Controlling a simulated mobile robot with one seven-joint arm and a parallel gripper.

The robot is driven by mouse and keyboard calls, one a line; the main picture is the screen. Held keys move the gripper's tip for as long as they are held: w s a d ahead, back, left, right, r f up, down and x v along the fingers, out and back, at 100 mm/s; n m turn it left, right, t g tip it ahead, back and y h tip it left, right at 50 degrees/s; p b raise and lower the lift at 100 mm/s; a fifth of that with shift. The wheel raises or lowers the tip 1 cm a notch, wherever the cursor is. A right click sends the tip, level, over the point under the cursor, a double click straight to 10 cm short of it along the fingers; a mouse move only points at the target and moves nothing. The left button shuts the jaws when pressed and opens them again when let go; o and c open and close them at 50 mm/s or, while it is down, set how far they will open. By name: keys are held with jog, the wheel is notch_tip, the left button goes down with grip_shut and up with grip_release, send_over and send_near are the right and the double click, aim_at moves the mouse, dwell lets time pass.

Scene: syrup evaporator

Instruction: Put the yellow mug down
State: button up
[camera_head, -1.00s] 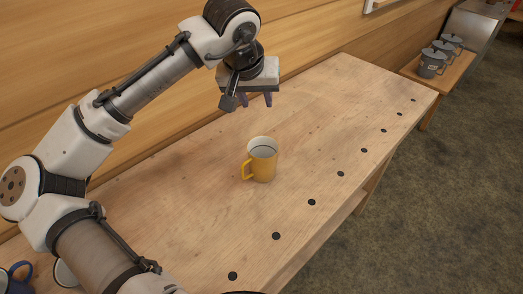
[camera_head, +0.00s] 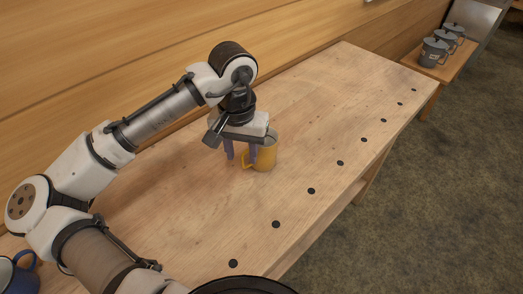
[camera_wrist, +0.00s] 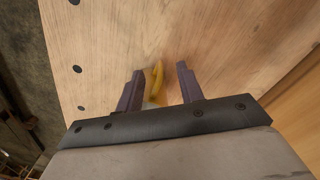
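The yellow mug (camera_head: 267,155) stands upright on the wooden bench (camera_head: 330,105), partly hidden behind my gripper in the head view. My gripper (camera_head: 241,160) points down at the handle side of the mug, its two purple fingers apart. In the wrist view, part of the yellow mug, looking like its handle (camera_wrist: 157,78), shows between the open fingers of my gripper (camera_wrist: 160,68). I see no clear gap or contact between the fingers and the mug. The rest of the mug is hidden by the gripper body in the wrist view.
A blue mug (camera_head: 22,272) stands at the lower left, cut off by the frame. Black round marks line the bench's front edge. Several grey lidded pots (camera_head: 433,52) stand on a small side table at the upper right. A wooden wall runs behind the bench, whose far half is clear.

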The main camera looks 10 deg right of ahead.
aim_at(244, 167)
jog(key=f+p, duration=0.1)
jog(key=f, duration=0.4)
jog(key=shift+d, duration=0.2)
jog(key=shift+c, duration=0.3)
grip_shut()
